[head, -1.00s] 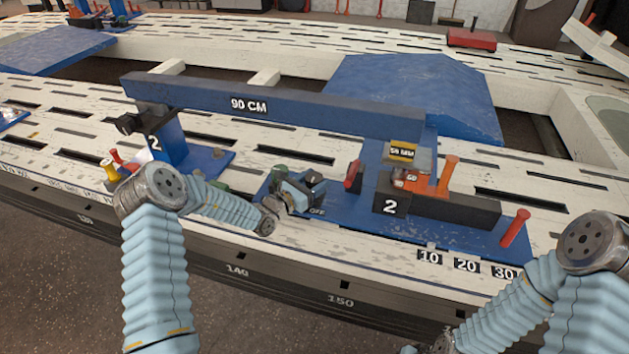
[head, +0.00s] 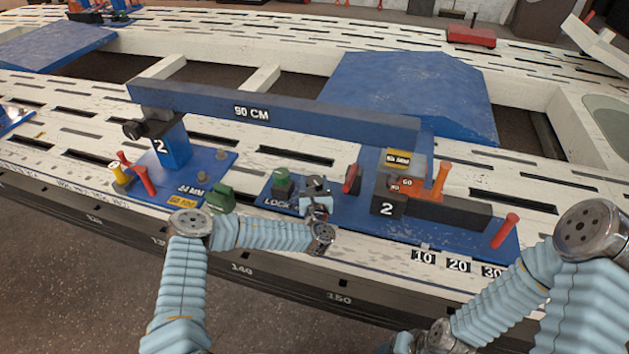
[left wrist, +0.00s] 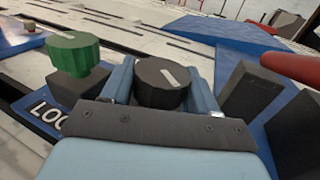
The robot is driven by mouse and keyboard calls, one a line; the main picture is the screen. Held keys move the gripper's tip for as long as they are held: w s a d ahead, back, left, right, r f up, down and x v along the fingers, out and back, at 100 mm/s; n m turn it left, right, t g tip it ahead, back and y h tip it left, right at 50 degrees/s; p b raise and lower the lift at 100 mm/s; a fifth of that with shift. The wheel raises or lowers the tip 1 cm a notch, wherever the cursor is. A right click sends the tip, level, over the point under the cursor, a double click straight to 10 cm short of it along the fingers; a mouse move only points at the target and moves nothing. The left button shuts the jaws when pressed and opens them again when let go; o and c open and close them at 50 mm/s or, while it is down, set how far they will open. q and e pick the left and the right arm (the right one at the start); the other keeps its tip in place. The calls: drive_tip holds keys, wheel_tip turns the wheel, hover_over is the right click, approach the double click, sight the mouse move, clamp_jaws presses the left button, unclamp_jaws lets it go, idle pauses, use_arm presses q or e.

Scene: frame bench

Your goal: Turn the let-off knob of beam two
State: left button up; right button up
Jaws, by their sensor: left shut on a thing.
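Beam two is a long blue bar (head: 270,113) marked "90 CM", held up between blue stands with "2" on them. On the blue plate of its right stand is a black round knob (left wrist: 163,82) with a pale index mark; it also shows in the head view (head: 318,183). My left gripper (left wrist: 160,88) is shut on this black knob, one finger on each side. The gripper also shows in the head view (head: 317,200), reaching in from the front. The knob's own label is hidden now. My right gripper is out of view; only arm links show at right.
A green knob (left wrist: 77,53) with a "LOCK" label stands close left of the black knob. A red lever (head: 352,179) and an orange handle (head: 441,178) stand to its right. Another green knob (head: 221,198) is on the left stand's plate.

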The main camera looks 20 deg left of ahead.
use_arm(q)
drive_tip(key=n+g+y, duration=0.2)
drive_tip(key=y, duration=0.1)
drive_tip(key=n+g+y, duration=0.2)
drive_tip(key=n+y, duration=0.1)
drive_tip(key=y, duration=0.1)
drive_tip(key=shift+a+n+g, duration=0.1)
drive_tip(key=shift+n+g, duration=0.2)
drive_tip(key=shift+g, duration=0.1)
drive_tip(key=shift+y, duration=0.4)
drive_tip(key=o, duration=1)
drive_tip(key=shift+c, duration=0.2)
drive_tip(key=shift+s, duration=0.1)
